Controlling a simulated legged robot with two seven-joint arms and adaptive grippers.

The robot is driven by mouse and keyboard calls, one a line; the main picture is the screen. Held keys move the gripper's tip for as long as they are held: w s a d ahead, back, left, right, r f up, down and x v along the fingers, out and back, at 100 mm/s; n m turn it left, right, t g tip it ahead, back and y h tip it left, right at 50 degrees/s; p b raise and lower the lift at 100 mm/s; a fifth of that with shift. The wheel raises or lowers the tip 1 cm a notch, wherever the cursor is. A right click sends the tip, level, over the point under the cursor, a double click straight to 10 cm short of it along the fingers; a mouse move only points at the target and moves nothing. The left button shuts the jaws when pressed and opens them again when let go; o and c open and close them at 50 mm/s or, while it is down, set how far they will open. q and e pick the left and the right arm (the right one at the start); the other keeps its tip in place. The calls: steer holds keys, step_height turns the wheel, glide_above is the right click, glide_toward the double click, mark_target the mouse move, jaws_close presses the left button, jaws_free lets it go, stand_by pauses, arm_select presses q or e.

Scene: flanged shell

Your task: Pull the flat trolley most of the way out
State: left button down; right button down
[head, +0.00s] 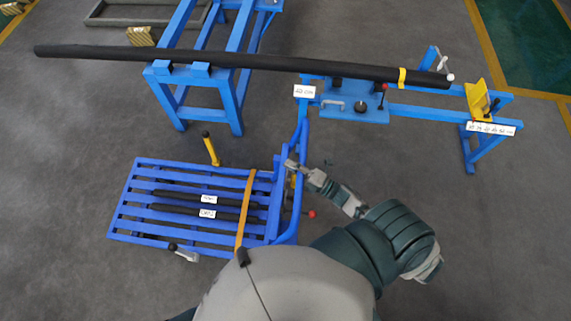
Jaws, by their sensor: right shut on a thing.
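The flat trolley (124,197) is a low blue slatted platform on the floor at the lower left in the head view. Two labelled black bars (180,208) lie on it, with an orange strap (246,210) across its right part. A curved blue tube handle (291,220) rises at its right end. My right gripper (291,167) is shut on this handle, near its upper part. The fingers are small in the picture, so their exact contact is hard to see. My left gripper is not in view.
A long black pipe (260,62) lies across a blue stand (230,100) and a blue frame (430,112) behind the trolley. A yellow post (211,150) stands at the trolley's far side. Grey floor at the right is clear.

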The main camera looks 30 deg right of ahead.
steer(key=shift+s+d+f, duration=0.1)
steer(key=shift+s+f, duration=0.15)
steer(key=shift+f, duration=0.45)
steer(key=shift+s+d, duration=0.1)
steer(key=c, duration=0.9)
jaws_free()
steer(key=shift+d, duration=0.15)
steer(key=shift+w+d+r, duration=0.1)
steer(key=shift+w+d, duration=0.05)
steer(key=shift+w, duration=0.05)
steer(key=v, duration=1.2)
steer(key=shift+d, duration=0.15)
steer(key=shift+r, duration=0.1)
